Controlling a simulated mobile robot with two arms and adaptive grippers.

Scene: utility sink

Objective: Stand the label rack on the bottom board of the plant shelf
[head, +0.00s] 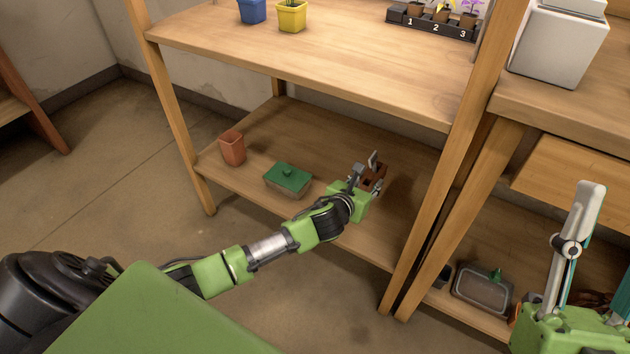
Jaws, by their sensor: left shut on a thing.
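The plant shelf (455,160) is a wooden frame with an upper board and a bottom board (300,135). My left gripper (372,176) reaches in over the right part of the bottom board, below the upper board. It is shut on a small brown piece with dark openings, which looks like the label rack (378,170). The gripper hides part of it, and I cannot tell whether it touches the board. My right gripper (588,195) points upward at the right edge, away from the shelf; its jaw opening is unclear.
On the bottom board stand a terracotta pot (232,148) and a green-lidded box (288,180), left of my gripper. The upper board holds a blue pot (251,10), a yellow pot (292,17) and a numbered black tray (432,27). Shelf posts flank the opening.

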